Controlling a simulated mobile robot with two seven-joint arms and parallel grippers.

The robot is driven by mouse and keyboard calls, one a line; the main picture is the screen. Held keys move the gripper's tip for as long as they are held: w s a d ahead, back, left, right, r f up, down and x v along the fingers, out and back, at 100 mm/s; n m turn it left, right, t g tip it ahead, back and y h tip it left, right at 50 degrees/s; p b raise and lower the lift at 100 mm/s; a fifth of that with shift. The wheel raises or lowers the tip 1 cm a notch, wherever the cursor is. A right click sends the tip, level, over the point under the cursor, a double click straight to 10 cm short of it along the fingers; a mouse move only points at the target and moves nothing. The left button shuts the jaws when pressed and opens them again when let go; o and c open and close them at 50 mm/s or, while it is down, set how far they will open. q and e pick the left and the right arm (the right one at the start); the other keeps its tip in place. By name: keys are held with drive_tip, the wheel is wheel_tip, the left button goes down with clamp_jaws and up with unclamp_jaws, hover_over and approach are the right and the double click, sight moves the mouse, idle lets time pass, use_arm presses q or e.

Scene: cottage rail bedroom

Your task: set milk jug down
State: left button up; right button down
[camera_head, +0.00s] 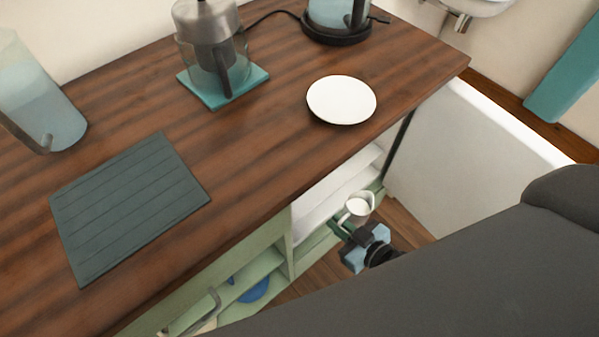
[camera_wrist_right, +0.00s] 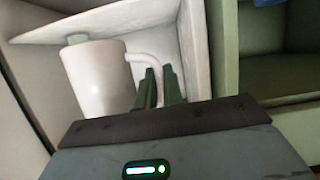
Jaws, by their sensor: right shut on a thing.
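The white milk jug (camera_head: 358,207) is low at the front of the shelf unit, below the wooden worktop. My right gripper (camera_head: 343,229) is beside it. In the right wrist view the jug (camera_wrist_right: 97,80) looks nearly upright, with its handle on the right. The dark green fingers of my right gripper (camera_wrist_right: 160,90) are shut on that handle. The jug is in front of or partly inside a white compartment (camera_wrist_right: 170,30). Its base is hidden, so I cannot tell whether it touches a shelf. My left gripper is not in view.
The wooden worktop (camera_head: 265,130) holds a white plate (camera_head: 341,99), a coffee press on a teal mat (camera_head: 245,89), a kettle (camera_head: 335,18), a dark ribbed mat (camera_head: 130,205) and a glass pitcher (camera_head: 40,100). A blue item (camera_head: 255,289) lies on a lower green shelf.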

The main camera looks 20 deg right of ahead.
drive_tip(key=shift+w+r+b+x, duration=0.2)
drive_tip(key=shift+r+b+x, duration=0.3)
drive_tip(key=shift+x, duration=2.55)
drive_tip(key=shift+w+r+b+x, duration=0.2)
drive_tip(key=shift+r+x, duration=0.35)
drive_tip(key=shift+x, duration=2.45)
drive_tip(key=shift+w+r+b+x, duration=0.15)
drive_tip(key=shift+r+b+x, duration=0.35)
drive_tip(key=shift+x, duration=2.55)
drive_tip(key=f, duration=0.1)
drive_tip(key=f+b, duration=0.1)
drive_tip(key=shift+a+f, duration=0.2)
drive_tip(key=shift+f, duration=0.2)
drive_tip(key=shift+w+f, duration=0.15)
drive_tip(key=shift+f, duration=0.35)
